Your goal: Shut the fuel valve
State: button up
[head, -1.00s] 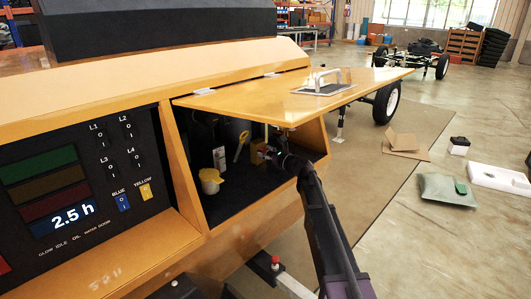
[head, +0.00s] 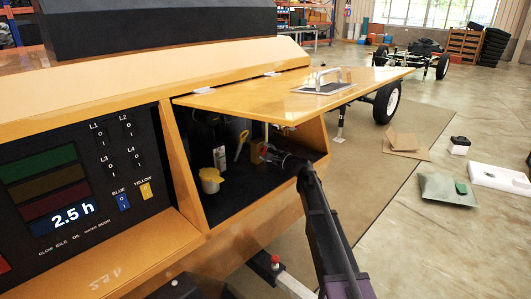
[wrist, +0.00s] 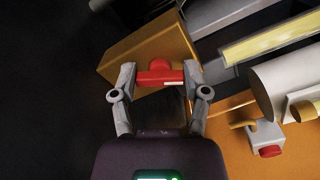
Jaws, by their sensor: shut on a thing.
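The fuel valve's red handle (wrist: 160,77) shows in the wrist view between my fingertips, in front of a tan box-shaped part (wrist: 150,48). It lies roughly crosswise in the picture, with a small pale label on it. My gripper (wrist: 162,80) is shut on it, one finger at each end. In the head view my gripper (head: 266,152) reaches into the open compartment under the raised yellow lid (head: 290,97). There the handle is mostly hidden by my gripper.
The lid hangs over my wrist. A red-ended fitting (wrist: 267,151) and a pale cylinder (wrist: 280,88) lie to the right in the wrist view.

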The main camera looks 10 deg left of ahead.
jog(key=n, duration=0.5)
jog(key=shift+w, duration=0.1)
jog(key=shift+f+n, duration=0.1)
jog(key=shift+n, duration=0.3)
jog(key=o, duration=1.2)
jog(key=shift+c, duration=0.2)
jog(key=v, duration=1.2)
jog(key=shift+s, duration=0.25)
